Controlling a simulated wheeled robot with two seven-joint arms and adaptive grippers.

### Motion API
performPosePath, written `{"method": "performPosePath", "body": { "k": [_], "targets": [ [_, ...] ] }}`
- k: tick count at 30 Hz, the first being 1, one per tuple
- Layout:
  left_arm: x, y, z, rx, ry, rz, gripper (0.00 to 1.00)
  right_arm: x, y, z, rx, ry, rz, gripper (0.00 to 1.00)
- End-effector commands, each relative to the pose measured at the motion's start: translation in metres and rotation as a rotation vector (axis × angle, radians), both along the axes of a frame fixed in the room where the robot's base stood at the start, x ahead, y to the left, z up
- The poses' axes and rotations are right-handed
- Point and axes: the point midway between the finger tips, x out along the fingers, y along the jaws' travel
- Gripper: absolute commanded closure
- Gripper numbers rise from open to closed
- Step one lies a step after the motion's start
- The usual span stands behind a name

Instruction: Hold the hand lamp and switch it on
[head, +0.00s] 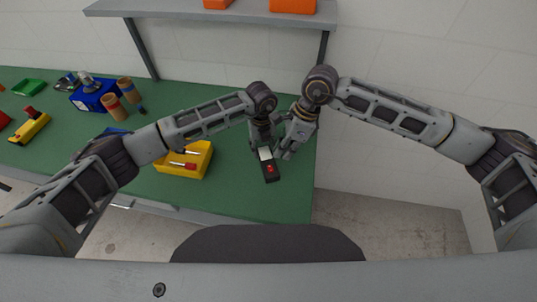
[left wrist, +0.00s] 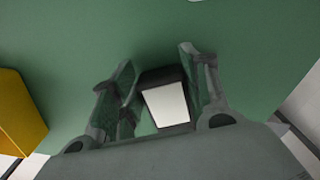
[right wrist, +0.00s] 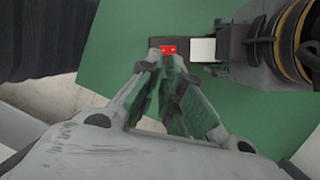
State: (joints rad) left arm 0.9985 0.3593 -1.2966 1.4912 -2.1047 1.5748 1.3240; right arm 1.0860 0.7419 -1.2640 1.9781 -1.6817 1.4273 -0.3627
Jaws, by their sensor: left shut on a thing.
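The hand lamp (head: 271,172) is a dark block with a white face and a red switch. It is above the green table near its right edge. My left gripper (head: 262,146) is shut on the lamp at its white-faced end; in the left wrist view the white face (left wrist: 166,105) shows between the fingers. My right gripper (head: 283,154) is beside the lamp. In the right wrist view its fingertips (right wrist: 164,60) are close together and lie just below the red switch (right wrist: 168,49) in the picture; I cannot tell whether they touch it.
A yellow bin (head: 184,171) with tools is left of the lamp on the green table (head: 226,187). A blue box (head: 93,96), brown cylinders, a yellow tool (head: 29,127) and a green tray (head: 29,87) are farther left. A grey shelf (head: 215,9) with orange bins is above.

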Motion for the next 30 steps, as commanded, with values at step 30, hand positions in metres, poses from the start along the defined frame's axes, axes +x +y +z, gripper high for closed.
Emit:
{"method": "performPosePath", "body": {
  "k": [30],
  "targets": [
    [0.000,0.000,0.001,-0.001,0.000,0.000,0.84,0.014,-0.028,-0.007,0.142,0.311,-0.425,1.00]
  ]
}}
